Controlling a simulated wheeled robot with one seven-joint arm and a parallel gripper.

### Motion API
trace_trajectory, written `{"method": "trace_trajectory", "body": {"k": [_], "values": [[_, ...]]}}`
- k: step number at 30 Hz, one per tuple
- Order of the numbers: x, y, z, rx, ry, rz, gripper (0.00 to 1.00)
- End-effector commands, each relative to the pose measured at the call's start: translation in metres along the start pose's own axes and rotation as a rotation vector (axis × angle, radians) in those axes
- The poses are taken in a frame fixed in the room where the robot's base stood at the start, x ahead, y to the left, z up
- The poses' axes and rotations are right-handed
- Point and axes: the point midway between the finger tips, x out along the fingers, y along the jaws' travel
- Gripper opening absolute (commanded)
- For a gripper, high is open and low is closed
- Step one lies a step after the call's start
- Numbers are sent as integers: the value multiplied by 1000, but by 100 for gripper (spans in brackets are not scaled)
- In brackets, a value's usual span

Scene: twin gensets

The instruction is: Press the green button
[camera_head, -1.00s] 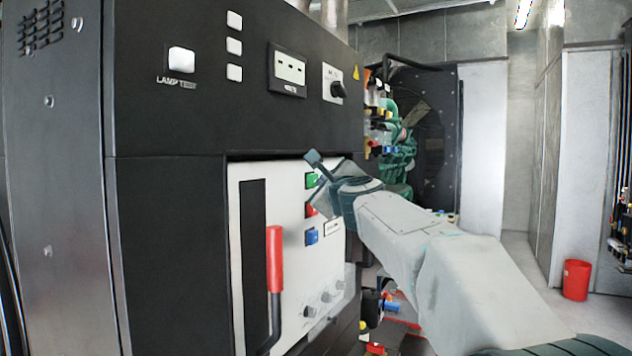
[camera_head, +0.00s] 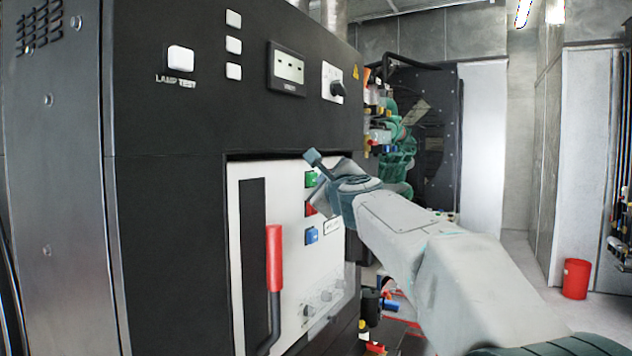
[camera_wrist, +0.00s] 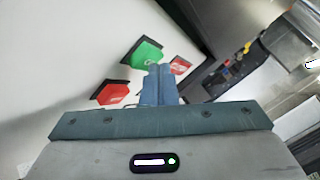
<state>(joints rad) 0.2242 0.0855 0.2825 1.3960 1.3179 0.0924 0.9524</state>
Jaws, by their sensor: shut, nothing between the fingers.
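The green button (camera_head: 311,178) is the top one in a column on the white panel, partly covered by my gripper in the head view. In the wrist view the green button (camera_wrist: 144,55) sits on a dark square base. My gripper (camera_wrist: 158,68) is shut and empty. Its blue-grey fingertips overlap the button's lower right edge in the wrist view. I cannot tell whether they touch it.
A red button (camera_head: 310,209) and a blue button (camera_head: 311,236) sit below the green one. A red-handled lever (camera_head: 275,260) juts from the white panel (camera_head: 300,275) at lower left. The black cabinet front (camera_head: 170,120) overhangs the panel. A red bin (camera_head: 576,279) stands on the floor at right.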

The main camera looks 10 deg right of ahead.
Motion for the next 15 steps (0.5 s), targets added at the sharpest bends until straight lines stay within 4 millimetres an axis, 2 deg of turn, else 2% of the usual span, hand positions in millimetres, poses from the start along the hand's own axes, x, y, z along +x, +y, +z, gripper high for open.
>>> {"method": "trace_trajectory", "body": {"k": [6,15], "values": [[-8,-5,-6,-1,0,0,0],[-9,-6,-7,0,1,0,0]]}}
